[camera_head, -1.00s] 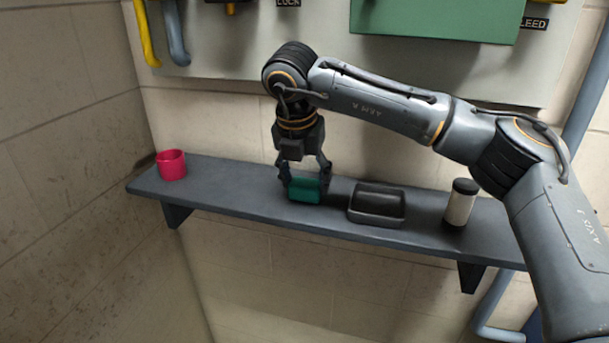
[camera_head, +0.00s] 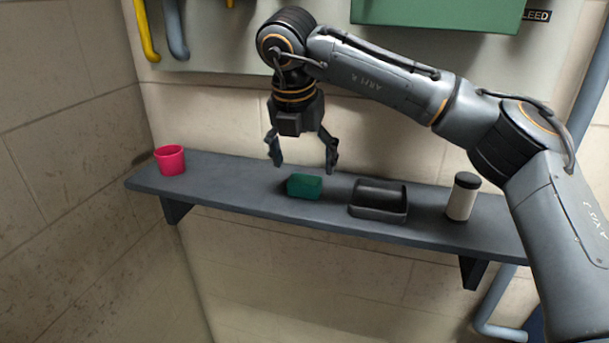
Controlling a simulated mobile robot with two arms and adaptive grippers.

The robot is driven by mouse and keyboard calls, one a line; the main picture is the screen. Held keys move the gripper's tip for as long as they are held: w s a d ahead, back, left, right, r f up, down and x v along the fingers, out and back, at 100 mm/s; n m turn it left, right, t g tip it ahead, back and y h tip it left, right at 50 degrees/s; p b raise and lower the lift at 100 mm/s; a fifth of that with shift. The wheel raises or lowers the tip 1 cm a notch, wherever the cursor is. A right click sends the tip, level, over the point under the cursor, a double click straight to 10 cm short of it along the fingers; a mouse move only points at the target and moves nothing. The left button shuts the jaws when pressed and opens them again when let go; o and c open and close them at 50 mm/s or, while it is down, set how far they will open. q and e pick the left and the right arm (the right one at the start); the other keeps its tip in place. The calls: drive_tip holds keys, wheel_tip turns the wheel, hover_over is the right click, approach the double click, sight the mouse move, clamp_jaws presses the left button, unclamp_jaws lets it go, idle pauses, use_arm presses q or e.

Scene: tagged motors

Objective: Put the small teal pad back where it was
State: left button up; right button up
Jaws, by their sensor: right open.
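The small teal pad (camera_head: 304,187) lies on the dark grey shelf (camera_head: 237,196), near the middle, just left of a black tray. My right gripper (camera_head: 303,168) is open and empty above and slightly behind the pad, its two fingers spread apart. The fingers do not hold the pad. My left gripper does not show in the head view.
The black tray (camera_head: 378,213) sits close to the pad's right. A white jar with a dark lid (camera_head: 461,199) stands farther right, and a pink cup (camera_head: 171,160) stands at the left end. The shelf between cup and pad is clear.

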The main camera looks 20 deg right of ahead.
drive_tip(key=v, duration=0.4)
drive_tip(key=shift+r+b, duration=0.1)
drive_tip(key=shift+b, duration=0.25)
